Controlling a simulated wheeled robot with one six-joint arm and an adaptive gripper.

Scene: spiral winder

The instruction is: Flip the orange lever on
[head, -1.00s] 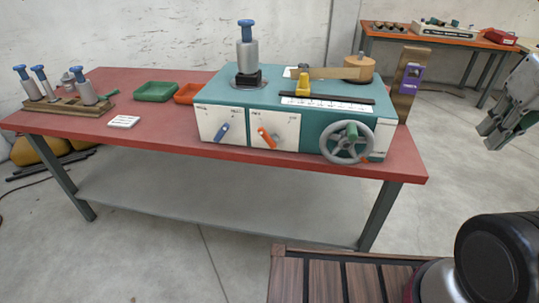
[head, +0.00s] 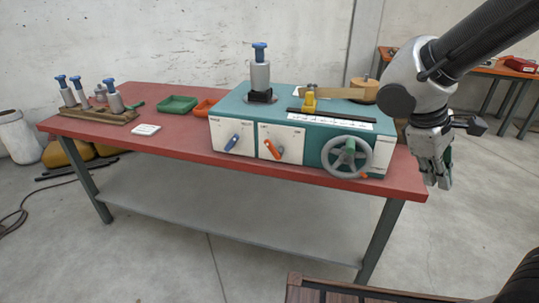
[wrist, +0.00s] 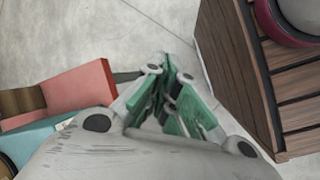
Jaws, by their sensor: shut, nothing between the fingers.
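The orange lever (head: 271,149) sits on a white panel on the front of the teal machine (head: 300,107), tilted with its upper end to the left. A blue lever (head: 232,143) is on the white panel to its left. My gripper (head: 437,184) hangs pointing down off the right end of the red table, to the right of the machine and well apart from the orange lever. In the wrist view my gripper (wrist: 168,62) has its green-padded fingers together and empty. The lever does not show in the wrist view.
A grey handwheel (head: 346,157) sticks out of the machine front between the orange lever and my gripper. The red table (head: 160,148) holds a wooden rack (head: 98,114) and a green tray (head: 178,104) at left.

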